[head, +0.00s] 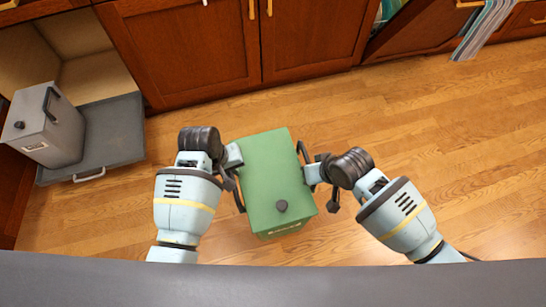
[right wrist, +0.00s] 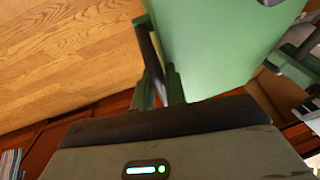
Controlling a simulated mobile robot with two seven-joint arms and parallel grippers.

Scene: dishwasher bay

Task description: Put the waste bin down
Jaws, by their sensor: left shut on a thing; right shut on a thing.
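The green waste bin (head: 268,175) is in the middle of the head view, lid up, between my two arms. It has a dark knob on its lid and dark handles on its sides. My left gripper (head: 235,180) is shut on the bin's left handle. My right gripper (head: 318,174) is shut on its right handle. In the right wrist view, the green bin (right wrist: 215,45) fills the upper right, with a dark handle running down to the jaws. I cannot tell whether the bin's bottom touches the floor.
A grey bin (head: 48,128) stands on a grey pull-out tray (head: 115,130) at the left, before an open cabinet. Closed wooden cabinets (head: 190,45) line the back. An open door (head: 415,25) is at the upper right. The wood floor (head: 460,130) at the right is clear.

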